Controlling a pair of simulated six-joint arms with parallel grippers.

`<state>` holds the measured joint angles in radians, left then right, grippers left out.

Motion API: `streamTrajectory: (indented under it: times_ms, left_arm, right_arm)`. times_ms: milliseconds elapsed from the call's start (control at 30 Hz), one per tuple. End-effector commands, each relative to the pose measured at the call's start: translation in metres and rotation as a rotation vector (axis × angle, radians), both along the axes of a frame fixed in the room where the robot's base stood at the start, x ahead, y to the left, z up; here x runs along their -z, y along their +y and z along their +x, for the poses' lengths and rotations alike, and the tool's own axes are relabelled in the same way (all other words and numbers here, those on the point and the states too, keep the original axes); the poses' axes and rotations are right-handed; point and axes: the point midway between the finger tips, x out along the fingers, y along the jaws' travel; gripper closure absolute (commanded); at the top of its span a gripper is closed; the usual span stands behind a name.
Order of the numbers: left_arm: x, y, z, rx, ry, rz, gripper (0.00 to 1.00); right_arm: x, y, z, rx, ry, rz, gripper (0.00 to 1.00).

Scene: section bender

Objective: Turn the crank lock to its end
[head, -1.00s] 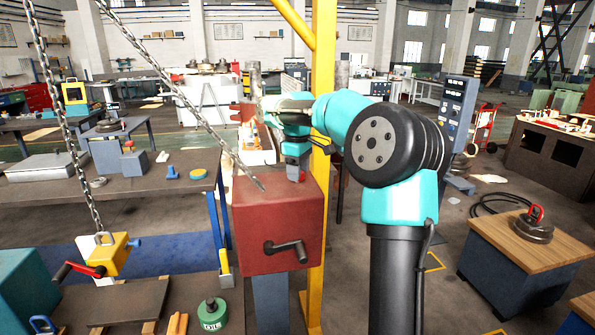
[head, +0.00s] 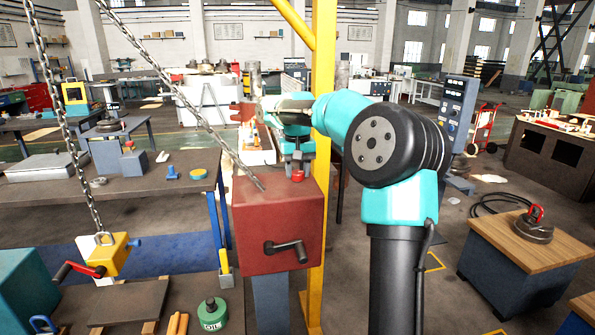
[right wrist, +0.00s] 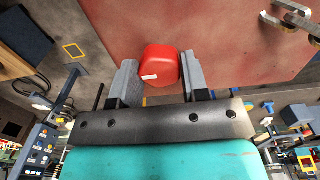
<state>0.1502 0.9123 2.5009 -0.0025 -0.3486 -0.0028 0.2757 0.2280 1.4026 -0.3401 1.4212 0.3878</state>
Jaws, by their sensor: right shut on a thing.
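A red box (head: 278,225) stands on a post in the middle of the head view, with a dark crank handle (head: 288,249) on its front. A small red knob, the crank lock (head: 298,176), sits on the box's top. My right gripper (head: 297,168) reaches over the top from behind and is shut on this knob. In the right wrist view the knob (right wrist: 160,62) lies between the two grey fingers, with a small white mark on its side. My left gripper is not in view.
A yellow post (head: 322,200) stands just right of the box. A chain (head: 190,100) slants down to the box's top. A yellow block with a red handle (head: 105,254) hangs at left. A green oil can (head: 212,314) stands below. A wood-topped cabinet (head: 530,250) is at right.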

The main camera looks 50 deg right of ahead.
Motion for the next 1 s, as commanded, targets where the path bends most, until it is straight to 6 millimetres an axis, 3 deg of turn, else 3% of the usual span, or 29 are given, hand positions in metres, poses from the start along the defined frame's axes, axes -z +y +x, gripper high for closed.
streamTrajectory:
  times_ms: [400, 1000]
  left_arm:
    - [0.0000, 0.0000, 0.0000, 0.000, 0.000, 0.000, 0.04]
    - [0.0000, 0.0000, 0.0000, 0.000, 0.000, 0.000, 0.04]
  right_arm:
    - [-0.0007, -0.0002, 0.0000, 0.285, -0.001, -0.001, 0.82]
    - [-0.0007, -0.0002, 0.0000, 0.346, -0.002, -0.001, 0.82]
